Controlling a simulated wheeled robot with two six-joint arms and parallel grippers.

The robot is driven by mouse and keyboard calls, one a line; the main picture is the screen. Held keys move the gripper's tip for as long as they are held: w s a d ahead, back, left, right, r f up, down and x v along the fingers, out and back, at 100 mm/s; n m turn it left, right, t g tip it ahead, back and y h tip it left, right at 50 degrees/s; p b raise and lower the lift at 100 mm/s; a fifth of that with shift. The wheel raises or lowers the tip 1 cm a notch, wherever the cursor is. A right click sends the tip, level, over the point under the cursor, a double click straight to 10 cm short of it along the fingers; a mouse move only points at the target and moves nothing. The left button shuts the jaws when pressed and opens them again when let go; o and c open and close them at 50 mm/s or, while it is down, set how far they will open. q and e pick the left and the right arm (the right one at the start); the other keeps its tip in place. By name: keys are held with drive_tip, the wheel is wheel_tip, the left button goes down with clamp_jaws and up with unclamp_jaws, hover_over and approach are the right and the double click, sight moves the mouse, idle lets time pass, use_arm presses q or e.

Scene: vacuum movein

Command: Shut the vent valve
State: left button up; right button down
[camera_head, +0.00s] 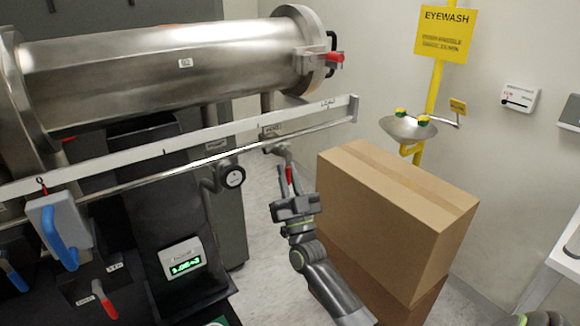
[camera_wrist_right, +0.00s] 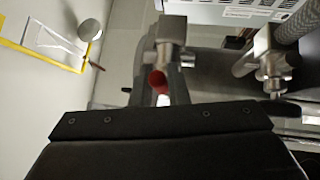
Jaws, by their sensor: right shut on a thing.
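The vent valve (camera_head: 281,152) is a small metal valve under the "VENT" label, below the right end of the long rail in the head view. Its red handle (camera_head: 289,176) hangs downward from the metal body. My right gripper (camera_head: 290,194) reaches up from below and is shut on this handle, with its fingers hiding part of it. In the right wrist view the metal valve body (camera_wrist_right: 167,38) and the rounded red handle (camera_wrist_right: 158,81) show beyond the black gripper housing. My left gripper is not in view.
Stacked cardboard boxes (camera_head: 398,215) stand close to the right of my right arm. The steel chamber (camera_head: 165,70) and white rail (camera_head: 200,140) lie above and left. A round gauge (camera_head: 232,176) sits left of the valve. A yellow eyewash station (camera_head: 408,126) stands behind the boxes.

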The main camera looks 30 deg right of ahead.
drive_tip(key=shift+f+m+h, duration=0.15)
drive_tip(key=shift+m+h, duration=0.25)
drive_tip(key=c, duration=1.7)
unclamp_jaws()
drive_tip(key=shift+a, duration=0.1)
drive_tip(key=shift+o, duration=1.2)
drive_tip(key=shift+a, duration=0.3)
drive_tip(key=shift+s, duration=0.1)
drive_tip(key=b+v, duration=0.3)
drive_tip(key=v, duration=0.5)
drive_tip(key=b+v, duration=0.4)
drive_tip(key=v, duration=0.5)
drive_tip(key=shift+s, duration=0.3)
